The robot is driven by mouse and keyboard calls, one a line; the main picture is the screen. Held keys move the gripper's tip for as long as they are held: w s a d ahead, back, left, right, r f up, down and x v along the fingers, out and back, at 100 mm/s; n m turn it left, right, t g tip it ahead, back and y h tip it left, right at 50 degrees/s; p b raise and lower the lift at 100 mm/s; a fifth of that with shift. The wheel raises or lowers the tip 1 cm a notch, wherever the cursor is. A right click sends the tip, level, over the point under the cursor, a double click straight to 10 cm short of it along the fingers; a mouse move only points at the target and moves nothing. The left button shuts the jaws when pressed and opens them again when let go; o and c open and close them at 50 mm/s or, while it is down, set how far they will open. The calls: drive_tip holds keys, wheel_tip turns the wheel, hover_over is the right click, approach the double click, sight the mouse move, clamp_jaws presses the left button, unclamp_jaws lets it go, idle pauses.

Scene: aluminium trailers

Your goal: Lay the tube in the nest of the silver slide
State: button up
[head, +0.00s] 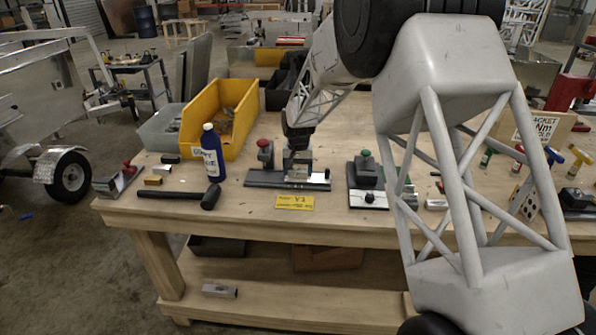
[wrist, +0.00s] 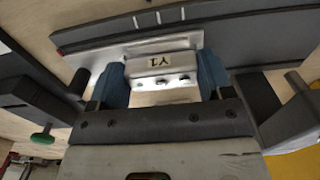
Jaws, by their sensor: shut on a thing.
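My gripper (head: 297,150) is low over a long dark fixture (head: 258,180) on the bench. In the wrist view its two blue fingers (wrist: 162,80) are shut on a silver piece (wrist: 145,84) with dark holes in its face. A silver block with an upside-down label "Y1" (wrist: 160,60) shows directly beyond, between the fingertips. I cannot tell whether the held piece is the tube or part of the silver slide. A flat silver plate (wrist: 100,58) lies under the block, beside a dark rail with white marks (wrist: 225,28). The nest is not clearly visible.
A red-knobbed clamp (head: 264,147) stands left of my gripper, a green-knobbed fixture (head: 366,172) right. A yellow bin (head: 212,131), blue bottle (head: 212,152) and hammer (head: 172,195) are left. A yellow sign (head: 294,202) lies in front. A silver square tube (head: 220,291) lies on the lower shelf.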

sight(299, 171)
drive_tip(key=shift+f, duration=0.35)
drive_tip(key=o, duration=1)
drive_tip(key=shift+r, duration=0.15)
wheel_tip(299, 171, up, 12)
idle(0.3)
drive_tip(key=shift+d+r, duration=0.1)
idle(0.7)
